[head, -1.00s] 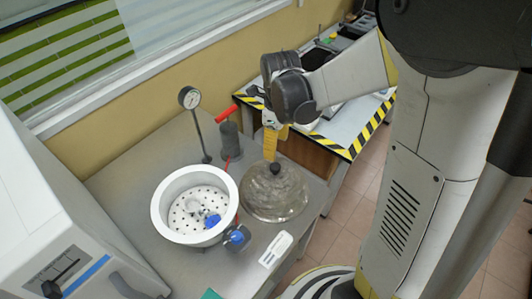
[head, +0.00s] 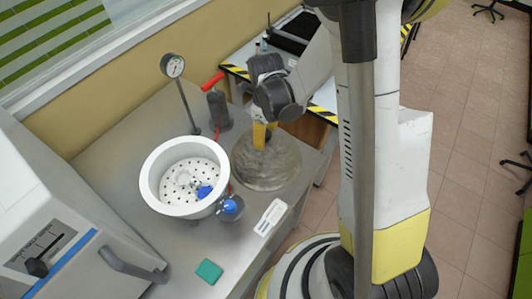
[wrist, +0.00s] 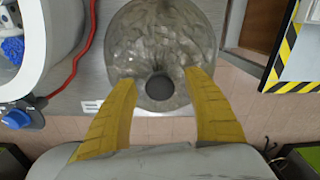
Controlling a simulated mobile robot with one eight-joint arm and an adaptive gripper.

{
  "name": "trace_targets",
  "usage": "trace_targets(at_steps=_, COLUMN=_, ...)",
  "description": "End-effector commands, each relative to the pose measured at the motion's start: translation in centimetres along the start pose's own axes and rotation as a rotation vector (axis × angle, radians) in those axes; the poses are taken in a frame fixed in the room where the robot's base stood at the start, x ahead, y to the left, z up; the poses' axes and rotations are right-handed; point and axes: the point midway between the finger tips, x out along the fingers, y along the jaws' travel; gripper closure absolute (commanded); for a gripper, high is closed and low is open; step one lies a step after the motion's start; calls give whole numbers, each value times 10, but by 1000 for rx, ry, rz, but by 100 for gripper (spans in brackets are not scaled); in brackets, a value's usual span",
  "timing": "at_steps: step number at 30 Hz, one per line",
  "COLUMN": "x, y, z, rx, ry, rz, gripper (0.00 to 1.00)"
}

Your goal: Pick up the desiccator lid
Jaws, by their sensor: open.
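The desiccator lid (head: 267,168) is a clear, greyish glass dome lying on the grey bench, right of the white desiccator bowl (head: 150,188). In the wrist view the lid (wrist: 160,35) fills the upper middle, with its dark round knob (wrist: 159,87) between my two yellow fingers. My gripper (wrist: 162,80) is open, one finger on each side of the knob, with gaps on both sides. In the head view my gripper (head: 262,140) points down over the lid's top and hides the knob.
A gauge on a stand (head: 173,68) and a red-handled grey cylinder (head: 217,108) stand behind. A blue-capped valve (head: 230,206), a white label-like item (head: 270,217) and a green block (head: 208,271) are nearby. A white machine (head: 40,200) occupies the left.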

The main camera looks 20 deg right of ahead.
Motion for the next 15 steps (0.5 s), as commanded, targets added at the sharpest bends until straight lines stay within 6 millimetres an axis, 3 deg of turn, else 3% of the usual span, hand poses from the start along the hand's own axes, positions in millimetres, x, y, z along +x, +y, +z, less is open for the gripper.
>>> trace_targets(at_steps=4, x=-1, y=0, z=0, rx=0, ry=0, rz=0, gripper=41)
trace_targets(at_steps=10, x=-1, y=0, z=0, rx=0, ry=0, rz=0, gripper=100)
trace_targets(at_steps=15, x=-1, y=0, z=0, rx=0, ry=0, rz=0, gripper=100)
